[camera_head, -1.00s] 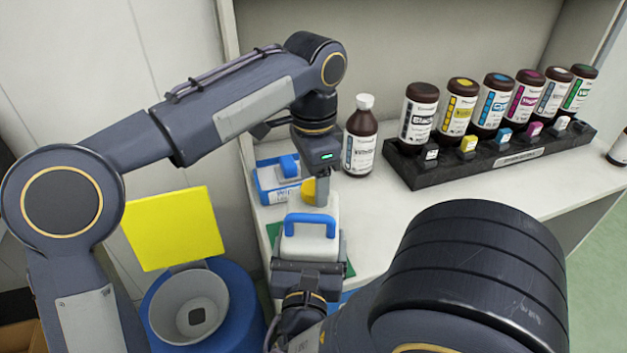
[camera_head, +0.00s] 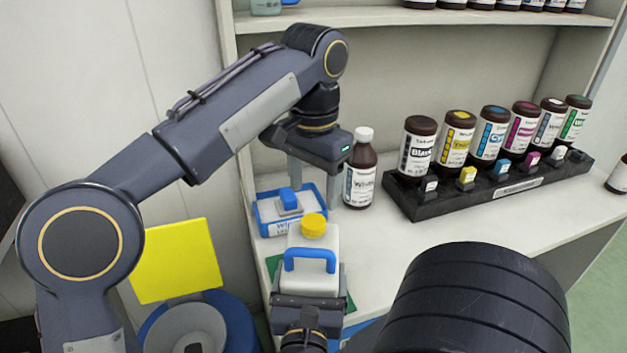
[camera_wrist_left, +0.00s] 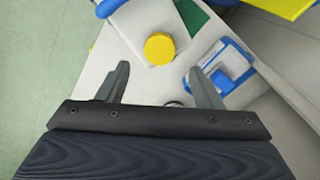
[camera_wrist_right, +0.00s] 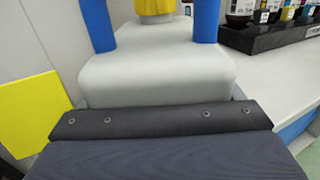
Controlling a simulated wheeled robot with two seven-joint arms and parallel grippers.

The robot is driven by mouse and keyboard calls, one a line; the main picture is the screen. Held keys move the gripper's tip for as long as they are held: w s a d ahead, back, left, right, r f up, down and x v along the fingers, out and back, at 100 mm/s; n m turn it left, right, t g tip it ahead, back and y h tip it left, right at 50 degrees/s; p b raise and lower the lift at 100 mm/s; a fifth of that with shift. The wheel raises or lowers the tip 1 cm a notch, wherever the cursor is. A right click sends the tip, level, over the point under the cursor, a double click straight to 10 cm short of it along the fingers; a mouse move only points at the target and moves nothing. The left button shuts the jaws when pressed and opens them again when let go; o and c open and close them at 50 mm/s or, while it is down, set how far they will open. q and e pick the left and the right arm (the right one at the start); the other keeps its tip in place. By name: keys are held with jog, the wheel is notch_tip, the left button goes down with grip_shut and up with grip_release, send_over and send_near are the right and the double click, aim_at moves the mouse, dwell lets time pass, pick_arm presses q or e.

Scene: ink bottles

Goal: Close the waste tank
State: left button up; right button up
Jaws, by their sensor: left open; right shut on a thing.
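The waste tank (camera_head: 313,243) is a white container with a blue handle (camera_head: 310,254). It stands near the front left edge of the counter. A yellow cap (camera_head: 314,225) sits on its top; I cannot tell how tight it is. The cap also shows in the left wrist view (camera_wrist_left: 160,48). My left gripper (camera_head: 315,188) is open and empty, behind and above the cap, apart from it. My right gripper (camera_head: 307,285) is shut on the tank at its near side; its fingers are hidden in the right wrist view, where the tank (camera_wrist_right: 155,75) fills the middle.
A blue-and-white wipes box (camera_head: 266,212) lies behind the tank. A brown bottle with a white cap (camera_head: 361,170) stands close to the left gripper. A black rack (camera_head: 490,187) holds several ink bottles to the right.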

aim_at(313, 221)
pick_arm(q)
jog(key=n, duration=0.1)
jog(key=r+n, duration=0.1)
jog(key=shift+n, duration=0.4)
jog(key=shift+f, duration=4)
jog(key=shift+c, duration=0.3)
jog(key=c, duration=1)
jog(key=o, duration=1.2)
